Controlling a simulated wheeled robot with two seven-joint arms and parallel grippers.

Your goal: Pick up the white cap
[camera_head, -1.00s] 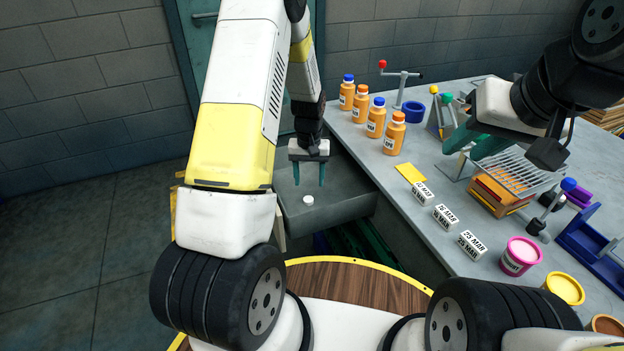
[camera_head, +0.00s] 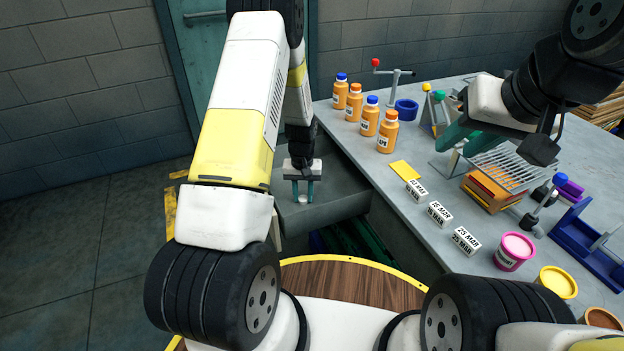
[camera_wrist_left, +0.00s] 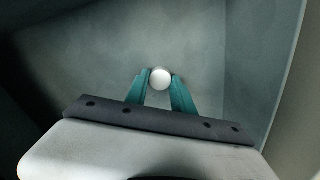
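The white cap (camera_head: 303,198) lies in a grey open tray (camera_head: 345,207) beside the table. It also shows in the left wrist view (camera_wrist_left: 160,79), round and white, between the tips of the teal fingers. My left gripper (camera_head: 303,192) points down into the tray with a finger on either side of the cap. In the left wrist view my left gripper (camera_wrist_left: 160,86) has its fingertips very close to the cap's sides; I cannot tell whether both touch it. My right gripper (camera_head: 465,138) is above the table, with teal fingers; their gap is not clear.
Several orange bottles (camera_head: 387,132) stand along the table's near left edge. White date blocks (camera_head: 439,213), a yellow card (camera_head: 405,170), a wire rack (camera_head: 508,168) and a pink tub (camera_head: 513,251) are on the table (camera_head: 400,236). The tray walls surround my left gripper.

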